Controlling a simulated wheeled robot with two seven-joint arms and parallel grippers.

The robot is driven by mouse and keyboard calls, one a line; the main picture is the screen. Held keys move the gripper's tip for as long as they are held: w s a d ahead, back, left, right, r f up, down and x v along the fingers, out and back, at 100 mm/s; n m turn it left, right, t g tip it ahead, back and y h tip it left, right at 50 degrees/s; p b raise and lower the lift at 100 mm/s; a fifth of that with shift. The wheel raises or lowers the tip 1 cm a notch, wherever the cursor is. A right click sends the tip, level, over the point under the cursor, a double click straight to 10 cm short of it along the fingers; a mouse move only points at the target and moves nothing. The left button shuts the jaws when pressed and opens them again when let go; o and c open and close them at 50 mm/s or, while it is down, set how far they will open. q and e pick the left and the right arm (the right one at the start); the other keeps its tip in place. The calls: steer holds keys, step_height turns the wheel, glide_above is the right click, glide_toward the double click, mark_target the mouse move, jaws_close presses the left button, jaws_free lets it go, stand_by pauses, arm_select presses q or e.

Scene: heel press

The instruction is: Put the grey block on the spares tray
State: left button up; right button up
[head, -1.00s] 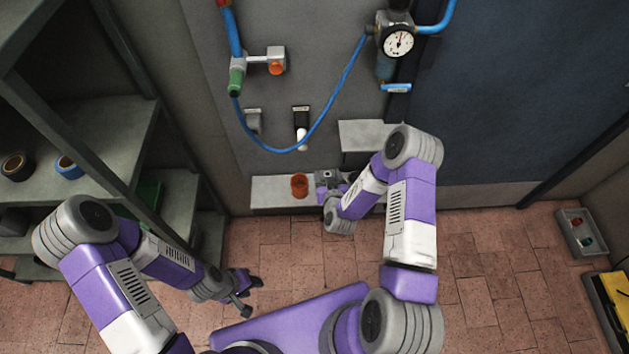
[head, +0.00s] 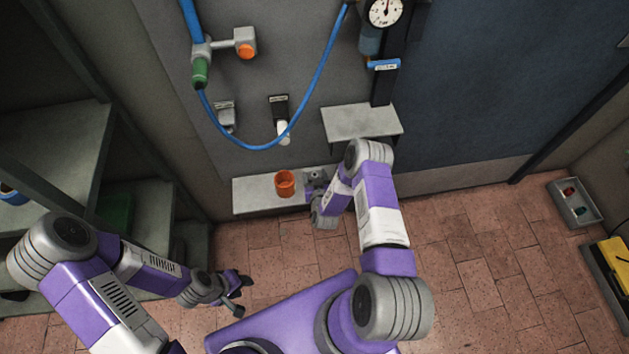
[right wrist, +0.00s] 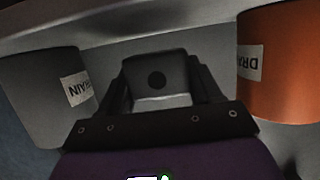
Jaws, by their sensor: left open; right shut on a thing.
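The grey block (right wrist: 157,82), with a dark round spot on its face, is between the fingers of my right gripper (right wrist: 163,92). In the head view the right gripper (head: 315,184) is at the low ledge, just right of an orange cup, and the block (head: 317,173) shows only small there. I cannot tell whether the block touches the ledge. My left gripper (head: 236,284) is open and empty, low over the floor. A small grey tray (head: 592,218) with a red and a green piece lies on the floor at the far right; I cannot read a label on it.
The orange cup (head: 285,184) stands on the low ledge (head: 250,197). In the wrist view the orange cup (right wrist: 280,75) and a grey cup (right wrist: 40,95), both labelled DRAIN, flank my gripper closely. A higher shelf (head: 360,122) juts out above. Shelving (head: 60,150) stands at left.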

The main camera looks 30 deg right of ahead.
step_height(320, 180, down, 2)
steer(key=shift+r, duration=0.1)
steer(key=o, duration=1.2)
